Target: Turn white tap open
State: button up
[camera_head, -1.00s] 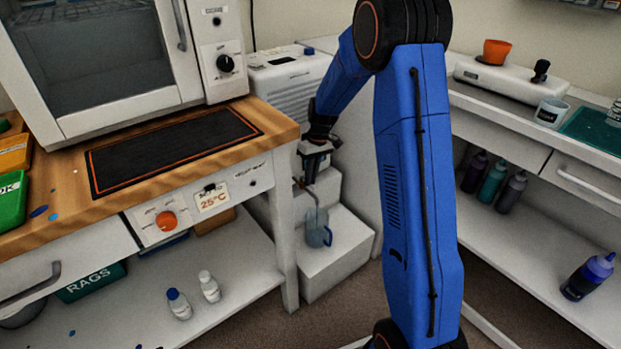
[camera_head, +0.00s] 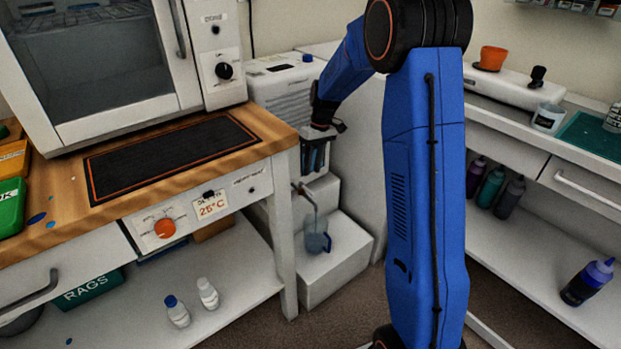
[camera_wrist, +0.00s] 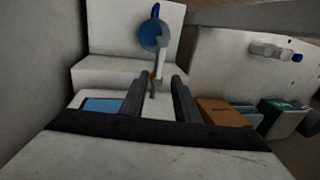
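The tap (camera_head: 313,203) is a thin, pale bent spout low beside the bench leg, with a small brownish part (camera_head: 297,187) at its base. A blue translucent jug (camera_head: 317,240) stands under the spout on a white step. My gripper (camera_head: 315,168) is just above the tap, fingers pointing down, with nothing between them. In the wrist view my gripper (camera_wrist: 156,82) shows two dark fingers spread apart. The tap (camera_wrist: 161,68) appears in line with the gap, beyond or at the fingertips; contact cannot be told. The jug (camera_wrist: 152,36) is past it.
The wooden bench (camera_head: 275,134) with an oven (camera_head: 110,70) is at the left, close to my gripper. A white boxy unit (camera_head: 288,90) stands behind the gripper. Two small bottles (camera_head: 208,293) are on the lower shelf. A white counter (camera_head: 575,148) is at the right.

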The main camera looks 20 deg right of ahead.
notch_tip(320, 180, up, 10)
jog(key=d, duration=0.2)
jog(key=shift+w, duration=0.3)
jog(key=shift+f, duration=0.1)
jog(key=s+a+r+m+t, duration=0.1)
jog(key=s+r, duration=0.2)
jog(key=s, duration=0.5)
jog(key=s+a+r+t+h, duration=0.1)
jog(key=s+r, duration=0.3)
jog(key=s, duration=0.3)
jog(key=s+a+r+m+t, duration=0.1)
jog(key=s+r, duration=0.2)
jog(key=s, duration=0.5)
jog(key=s+f+m+t+h, duration=0.1)
jog(key=s+f, duration=0.3)
jog(key=s, duration=1.5)
jog(key=shift+s+a+m+t, duration=0.4)
jog(key=shift+a+t, duration=0.05)
jog(key=shift+t, duration=0.35)
